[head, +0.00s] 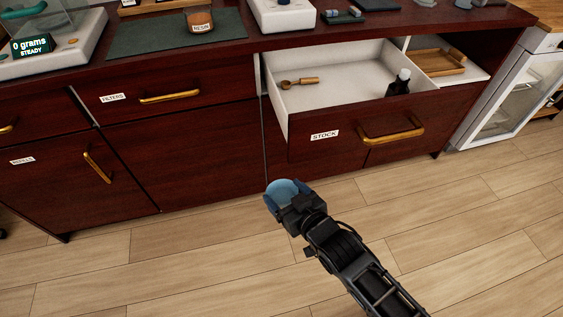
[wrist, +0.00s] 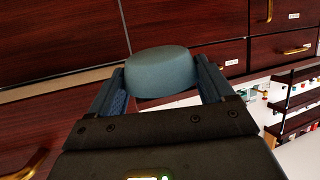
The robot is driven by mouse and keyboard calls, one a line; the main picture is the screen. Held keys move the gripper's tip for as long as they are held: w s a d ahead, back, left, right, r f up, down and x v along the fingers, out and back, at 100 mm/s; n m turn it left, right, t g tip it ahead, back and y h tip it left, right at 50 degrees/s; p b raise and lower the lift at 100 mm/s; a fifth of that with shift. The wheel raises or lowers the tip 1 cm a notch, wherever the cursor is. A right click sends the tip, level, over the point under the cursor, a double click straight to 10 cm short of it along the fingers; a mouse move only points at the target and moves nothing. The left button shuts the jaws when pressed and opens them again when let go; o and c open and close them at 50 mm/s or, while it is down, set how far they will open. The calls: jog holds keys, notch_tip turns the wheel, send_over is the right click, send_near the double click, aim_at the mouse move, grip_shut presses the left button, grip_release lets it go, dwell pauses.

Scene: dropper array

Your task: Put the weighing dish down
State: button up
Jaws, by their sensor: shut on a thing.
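The weighing dish is a round, blue-grey dish (head: 284,190). In the wrist view the dish (wrist: 160,72) sits between the two fingers (wrist: 161,86), one at each side. The dish's inside is not visible in the wrist view.
The STOCK drawer (head: 345,135) stands open, holding a wooden-handled scoop (head: 299,82) and a dark bottle (head: 399,83). The countertop (head: 150,58) bears a balance reading 0 grams (head: 45,60), a green mat (head: 140,31) and a RESIN jar (head: 199,20).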

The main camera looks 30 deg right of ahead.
jog(key=s+d+r+m+g+h, duration=0.3)
jog(key=s+d+r+m+h, duration=0.2)
jog(key=s+d, duration=0.7)
jog(key=s+d+r+m+g+h, duration=0.3)
jog(key=s+d+r, duration=0.4)
jog(key=s+d, duration=0.5)
jog(key=s+d+r+m+g+h, duration=0.3)
jog(key=s+d+r+m+h, duration=0.3)
jog(key=s+d, duration=0.7)
jog(key=d+h, duration=0.1)
jog(key=d, duration=0.7)
jog(key=shift+d+r+m+g, duration=0.3)
jog(key=shift+r, duration=0.05)
